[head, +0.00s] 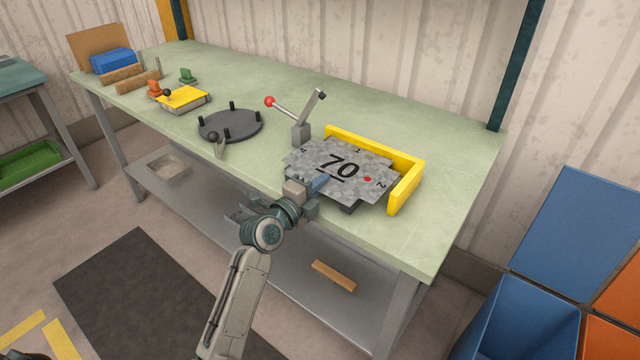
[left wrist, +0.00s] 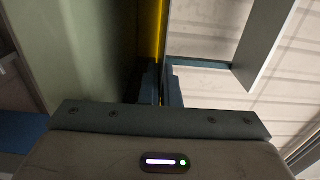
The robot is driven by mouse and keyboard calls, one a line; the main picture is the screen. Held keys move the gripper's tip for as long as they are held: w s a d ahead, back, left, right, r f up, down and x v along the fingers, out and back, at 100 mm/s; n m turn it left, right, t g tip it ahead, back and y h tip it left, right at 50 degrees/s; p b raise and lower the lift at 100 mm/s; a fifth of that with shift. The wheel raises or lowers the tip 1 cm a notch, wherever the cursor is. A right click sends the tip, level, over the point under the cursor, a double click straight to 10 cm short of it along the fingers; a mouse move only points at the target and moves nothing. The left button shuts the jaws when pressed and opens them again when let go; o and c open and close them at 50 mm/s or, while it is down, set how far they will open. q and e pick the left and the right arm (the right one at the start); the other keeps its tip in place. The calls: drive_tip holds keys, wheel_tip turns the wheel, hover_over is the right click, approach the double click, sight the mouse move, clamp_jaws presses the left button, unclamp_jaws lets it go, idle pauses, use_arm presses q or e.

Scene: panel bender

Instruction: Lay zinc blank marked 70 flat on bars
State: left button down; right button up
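In the left wrist view the two fingers (left wrist: 161,88) are close together around a thin edge. Dark parts (head: 351,208) show under the near edge; the bars are mostly hidden. I cannot tell whether the blank touches them. My right gripper is out of view.
A lever with a red knob (head: 269,101) stands just left of the blank. A dark round plate with pegs (head: 228,126) and a yellow-topped block (head: 183,97) are farther left on the green bench (head: 450,235). Blue bins (head: 530,315) stand at the right.

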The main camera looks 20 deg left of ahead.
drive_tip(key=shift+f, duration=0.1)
use_arm(q)
drive_tip(key=c, duration=1.6)
unclamp_jaws()
drive_tip(key=shift+f, duration=0.1)
